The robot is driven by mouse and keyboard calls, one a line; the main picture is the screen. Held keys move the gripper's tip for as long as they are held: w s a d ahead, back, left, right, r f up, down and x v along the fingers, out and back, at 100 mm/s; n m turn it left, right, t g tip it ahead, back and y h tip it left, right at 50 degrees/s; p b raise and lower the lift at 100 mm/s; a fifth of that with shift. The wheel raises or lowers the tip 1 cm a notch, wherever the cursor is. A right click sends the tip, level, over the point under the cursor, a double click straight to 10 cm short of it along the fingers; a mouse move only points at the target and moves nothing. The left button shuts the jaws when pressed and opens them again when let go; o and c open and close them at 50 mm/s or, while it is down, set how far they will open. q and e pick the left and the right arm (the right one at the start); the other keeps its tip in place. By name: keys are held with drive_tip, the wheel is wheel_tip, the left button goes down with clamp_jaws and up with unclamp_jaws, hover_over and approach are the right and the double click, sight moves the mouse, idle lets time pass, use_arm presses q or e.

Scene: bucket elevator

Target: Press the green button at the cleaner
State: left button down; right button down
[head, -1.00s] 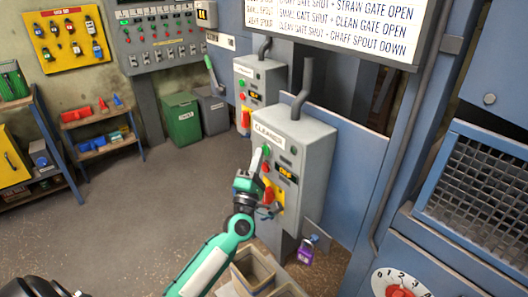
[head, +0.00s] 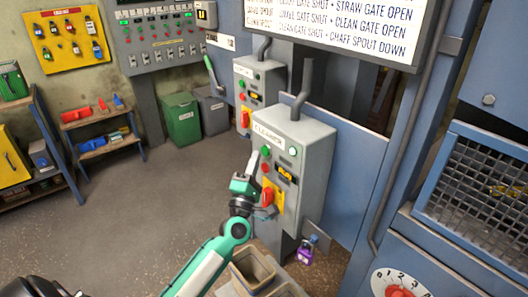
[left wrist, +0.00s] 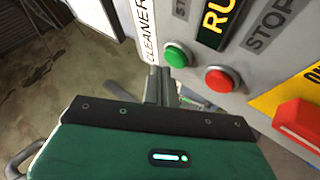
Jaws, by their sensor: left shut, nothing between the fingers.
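The grey cleaner box (head: 312,140) stands right of centre in the head view. Its green button (head: 265,151) sits above a red button (head: 266,168), beside a small lit display (head: 285,174). In the left wrist view the green button (left wrist: 176,55) is in full sight, the red button (left wrist: 221,79) is to its right, and the display (left wrist: 222,18) shows "RU", cut off by the frame. My left gripper (head: 253,160) is shut and empty, with its tips just left of the green button. In the left wrist view the tips (left wrist: 158,82) appear just below it. My right gripper is not in view.
A red handle on a yellow plate (head: 274,203) is below the buttons. An open-topped bin (head: 250,268) stands below my left arm. A second grey box (head: 259,82) is behind.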

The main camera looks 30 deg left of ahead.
use_arm(q)
drive_tip(key=shift+s, duration=0.1)
drive_tip(key=shift+s+a, duration=0.35)
drive_tip(key=shift+s, duration=0.4)
drive_tip(key=shift+s+a, duration=0.3)
drive_tip(key=shift+s, duration=0.5)
drive_tip(key=shift+s+a, duration=0.35)
drive_tip(key=shift+s, duration=0.4)
